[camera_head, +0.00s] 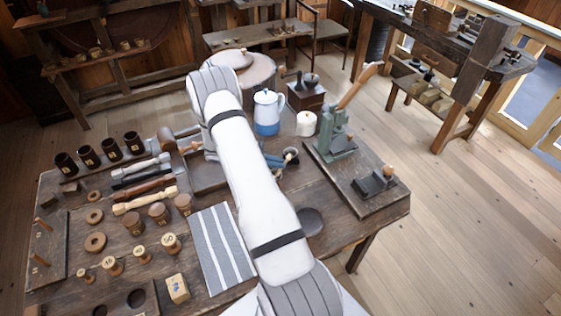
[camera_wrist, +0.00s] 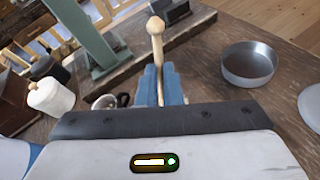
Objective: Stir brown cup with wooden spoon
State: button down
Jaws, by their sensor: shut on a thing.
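My gripper (camera_wrist: 160,88) has blue fingers shut on the wooden spoon (camera_wrist: 156,45), whose pale handle stands upright with its rounded end up. In the head view my arm hides most of the gripper (camera_head: 273,160), and the spoon's pale tip (camera_head: 288,158) shows beside it. A small cup (camera_head: 293,153) stands right by the fingers; in the wrist view its rim (camera_wrist: 104,102) shows just left of them. Its brown colour is not clear. The spoon's lower end is hidden, so I cannot tell whether it is inside the cup.
The green press (camera_head: 333,130) stands on a board to the right. A white canister (camera_head: 306,123) and a blue-white pot (camera_head: 268,108) are behind. A round dark pan (camera_wrist: 249,64) lies in front. Several dark cups (camera_head: 87,156), spools and a striped cloth (camera_head: 222,248) fill the left side.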

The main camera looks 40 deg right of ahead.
jog(key=shift+w+a+f+b, duration=0.15)
jog(key=shift+w+f+b, duration=0.15)
jog(key=shift+f+b, duration=0.55)
jog(key=shift+w+a+f+b, duration=0.1)
jog(key=shift+w+f+b, duration=0.2)
jog(key=shift+f+b, duration=0.5)
jog(key=shift+f, duration=0.1)
jog(key=shift+s+d+b, duration=0.15)
jog(key=shift+d+b, duration=0.1)
jog(key=shift+b, duration=0.1)
jog(key=shift+b, duration=0.3)
